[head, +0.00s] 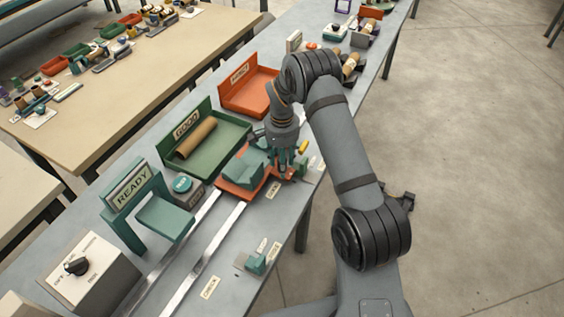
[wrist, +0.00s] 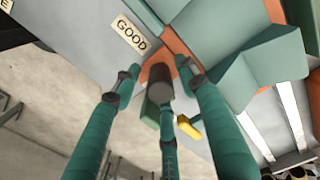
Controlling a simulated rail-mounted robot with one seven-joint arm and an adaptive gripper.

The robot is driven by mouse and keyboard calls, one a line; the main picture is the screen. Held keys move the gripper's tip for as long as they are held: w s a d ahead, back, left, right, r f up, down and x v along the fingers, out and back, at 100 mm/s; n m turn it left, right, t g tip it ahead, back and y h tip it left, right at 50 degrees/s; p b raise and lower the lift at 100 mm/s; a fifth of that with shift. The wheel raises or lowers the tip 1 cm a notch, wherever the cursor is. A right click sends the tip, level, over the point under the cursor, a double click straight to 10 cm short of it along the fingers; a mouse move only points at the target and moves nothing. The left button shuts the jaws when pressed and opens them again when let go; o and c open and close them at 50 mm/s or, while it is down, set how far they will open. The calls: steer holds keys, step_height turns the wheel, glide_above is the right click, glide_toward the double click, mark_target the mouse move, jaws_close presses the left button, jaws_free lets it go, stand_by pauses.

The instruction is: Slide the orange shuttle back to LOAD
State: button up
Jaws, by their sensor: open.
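The orange shuttle (head: 236,190) sits at the far end of the two pale rails, with teal angled blocks on top. It also shows in the wrist view (wrist: 185,48). My gripper (head: 283,168) is over the shuttle's right end with its teal fingers pointing down. In the wrist view the fingers (wrist: 161,72) are open. A dark round post (wrist: 160,78) on an orange part stands between them; whether any finger touches it I cannot tell. A GOOD label (wrist: 129,34) lies beside the shuttle. No LOAD label is readable.
A green GOOD tray (head: 232,136) holding a brown tube (head: 197,137) and an orange REJECT tray (head: 246,92) stand behind. A teal READY stand (head: 165,217), a round teal button (head: 182,184) and a knob box (head: 88,272) are left. The rails (head: 205,247) look clear toward the front.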

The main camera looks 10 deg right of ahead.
steer(key=shift+c, duration=1.1)
jaws_close()
